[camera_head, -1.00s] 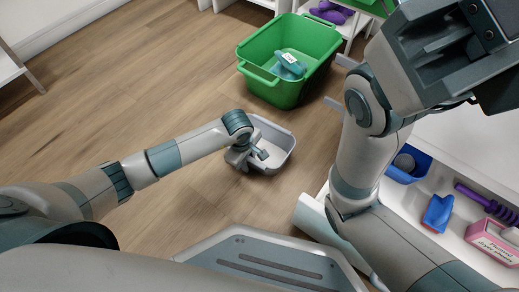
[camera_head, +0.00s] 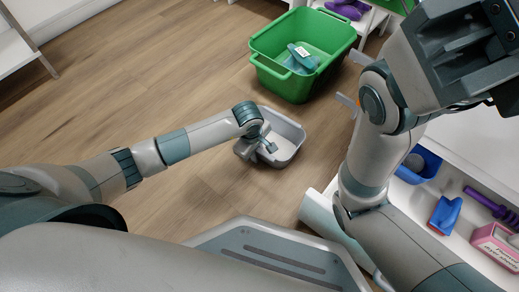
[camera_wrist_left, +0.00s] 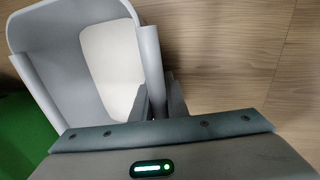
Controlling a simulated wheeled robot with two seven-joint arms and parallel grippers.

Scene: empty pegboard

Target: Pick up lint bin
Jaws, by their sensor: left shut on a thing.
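The lint bin (camera_head: 287,155) is a light grey open tub with a rounded rim. It stands out against the wood floor, below the green basket in the head view. My left gripper (camera_head: 265,146) is shut on the bin's near left wall. In the left wrist view the bin (camera_wrist_left: 50,75) fills the left side, with its wall (camera_wrist_left: 151,60) running down between my fingers. The pale inside bottom is bare where it shows. I cannot tell whether the bin is clear of the floor. My right arm's dark end (camera_head: 465,50) is at the upper right, with its fingertips out of sight.
A green basket (camera_head: 285,83) holding a teal bottle (camera_head: 302,58) stands just behind the bin. The wood floor at left is clear.

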